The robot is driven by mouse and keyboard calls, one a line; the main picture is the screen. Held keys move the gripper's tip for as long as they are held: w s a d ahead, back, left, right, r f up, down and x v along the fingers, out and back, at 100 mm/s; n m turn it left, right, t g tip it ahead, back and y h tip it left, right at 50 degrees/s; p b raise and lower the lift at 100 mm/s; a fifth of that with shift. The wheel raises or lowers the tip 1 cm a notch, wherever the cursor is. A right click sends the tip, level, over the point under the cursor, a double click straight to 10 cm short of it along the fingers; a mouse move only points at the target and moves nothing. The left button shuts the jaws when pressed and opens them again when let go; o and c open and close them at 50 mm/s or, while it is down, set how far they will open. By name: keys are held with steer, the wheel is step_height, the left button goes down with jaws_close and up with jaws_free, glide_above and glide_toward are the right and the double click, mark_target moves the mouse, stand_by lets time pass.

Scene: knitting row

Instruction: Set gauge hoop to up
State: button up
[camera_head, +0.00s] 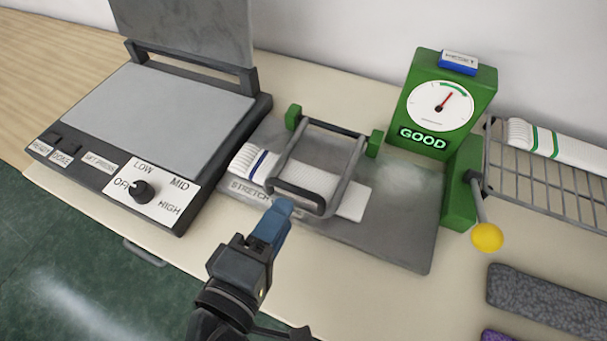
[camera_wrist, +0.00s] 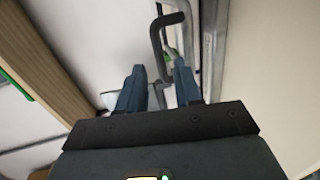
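The gauge hoop (camera_head: 345,180) is a grey metal frame hinged between two green blocks. It lies low, folded forward over a white knitted piece with a blue stripe (camera_head: 310,180) on the grey stretch plate (camera_head: 400,240). Its dark front grip bar (camera_head: 298,192) faces me. My gripper (camera_head: 280,208) is just in front of that bar. In the wrist view my gripper (camera_wrist: 160,85) has its two blue fingers apart, and the dark grip bar (camera_wrist: 158,42) shows just beyond and between the fingertips. I cannot tell whether they touch it.
A green gauge (camera_head: 437,105) behind the plate reads GOOD. A lever with a yellow knob (camera_head: 487,237) is at right, beside a wire rack (camera_head: 545,175) holding another knit. A press with an open lid (camera_head: 150,110) and a heat dial (camera_head: 143,192) stands left. Grey fabric (camera_head: 550,300) lies front right.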

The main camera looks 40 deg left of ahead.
mark_target(297, 190)
steer(key=p+x, duration=0.1)
steer(key=x, duration=0.6)
jaws_close()
steer(key=shift+s, duration=0.1)
stand_by(0.4)
